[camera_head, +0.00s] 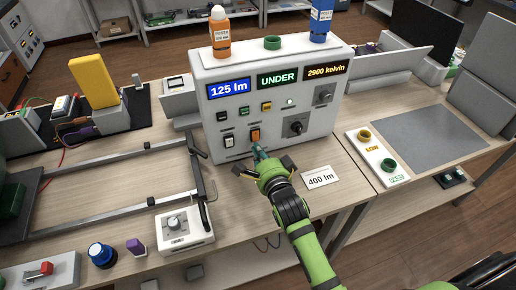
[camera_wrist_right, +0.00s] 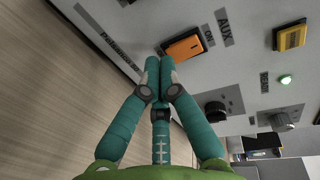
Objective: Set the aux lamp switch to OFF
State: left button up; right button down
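The aux lamp switch (camera_head: 255,134) is an orange rocker low on the front of the white instrument box (camera_head: 222,153). In the right wrist view the orange rocker (camera_wrist_right: 184,47) lies beside the labels ON and AUX. My right gripper (camera_head: 259,152) is in front of the panel just below the switch; in the wrist view its teal fingers (camera_wrist_right: 160,64) are together, with nothing between them. The tips are close to the rocker's edge; I cannot tell whether they touch it. My left gripper is not in view.
A yellow button (camera_wrist_right: 291,37) is above. A 400 lm card (camera_head: 319,177) lies on the bench. A metal frame (camera_head: 110,143) stands left.

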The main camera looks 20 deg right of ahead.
jog(key=shift+w, duration=0.3)
